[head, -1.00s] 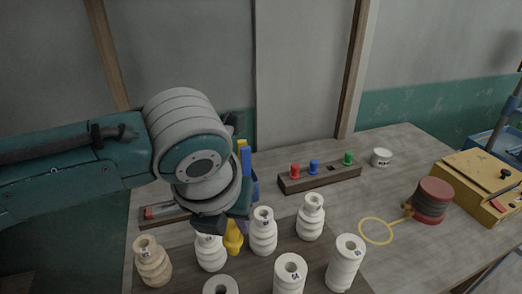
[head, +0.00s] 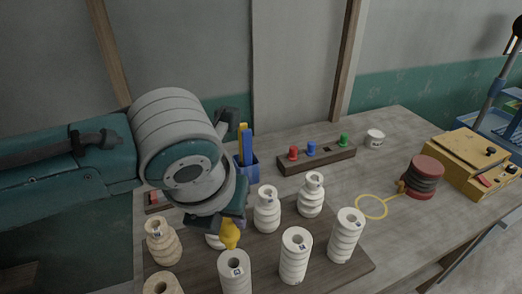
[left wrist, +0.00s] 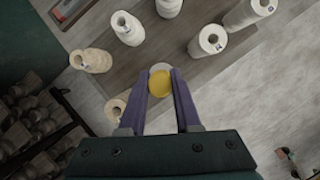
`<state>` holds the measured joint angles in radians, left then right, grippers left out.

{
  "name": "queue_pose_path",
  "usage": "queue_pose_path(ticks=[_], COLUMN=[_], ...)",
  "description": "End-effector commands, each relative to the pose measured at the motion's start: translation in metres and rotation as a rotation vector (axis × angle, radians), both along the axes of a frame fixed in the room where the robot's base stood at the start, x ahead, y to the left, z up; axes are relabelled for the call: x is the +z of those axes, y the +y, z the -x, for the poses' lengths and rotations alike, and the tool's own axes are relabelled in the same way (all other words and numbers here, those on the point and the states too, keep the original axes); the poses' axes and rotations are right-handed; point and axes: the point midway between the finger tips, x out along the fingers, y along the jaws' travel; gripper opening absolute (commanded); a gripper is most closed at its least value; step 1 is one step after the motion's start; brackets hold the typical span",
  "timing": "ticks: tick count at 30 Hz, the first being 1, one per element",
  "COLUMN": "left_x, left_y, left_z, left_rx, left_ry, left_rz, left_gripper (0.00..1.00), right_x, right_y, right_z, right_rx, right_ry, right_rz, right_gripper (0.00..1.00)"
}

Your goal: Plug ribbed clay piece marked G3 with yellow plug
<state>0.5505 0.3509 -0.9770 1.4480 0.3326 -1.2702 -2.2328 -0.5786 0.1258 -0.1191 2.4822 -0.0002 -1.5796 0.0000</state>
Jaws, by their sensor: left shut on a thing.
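My left gripper (head: 225,222) is shut on the yellow plug (head: 229,235), held above the board. In the left wrist view the plug (left wrist: 160,84) sits between the fingertips (left wrist: 160,88). A pale clay piece (left wrist: 161,67) shows just past the plug there, partly hidden by it; it seems to be the front piece (head: 235,275). Other pale clay pieces with top holes stand upright: a tan one (head: 162,246), two at the back (head: 267,212) (head: 311,196), and two at the right (head: 295,260) (head: 345,238). One behind my gripper is mostly hidden. Their marks are too small to read, so I cannot tell which is G3.
A wooden block (head: 318,163) holds red, blue and green plugs. A blue holder (head: 249,172) stands behind my gripper. A white cup (head: 375,138), a yellow ring (head: 371,207), a red-and-black cylinder (head: 423,178) and a yellow box (head: 476,162) are at the right.

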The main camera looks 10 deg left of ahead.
Motion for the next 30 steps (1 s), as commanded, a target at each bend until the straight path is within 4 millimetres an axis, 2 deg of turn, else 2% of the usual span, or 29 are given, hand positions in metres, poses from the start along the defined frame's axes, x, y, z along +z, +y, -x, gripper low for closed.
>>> queue_pose_path(ticks=[6, 15, 30], left_x=[-0.023, -0.045, -0.047], left_y=[0.0, 0.0, 0.0], left_z=[0.0, 0.0, 0.0], left_rx=[0.0, 0.0, 0.0], left_ry=[0.0, 0.0, -0.001], left_rz=[0.0, 0.0, 0.0], left_gripper=[0.0, 0.0, 0.0], right_x=[-0.018, -0.034, -0.035], right_y=[0.001, 0.002, 0.002], right_z=[0.0, 0.001, 0.001], right_rx=[-0.002, -0.004, -0.004], right_ry=[0.002, 0.003, 0.004], right_rz=[-0.004, -0.007, -0.008], right_gripper=[0.5, 0.5, 0.5])
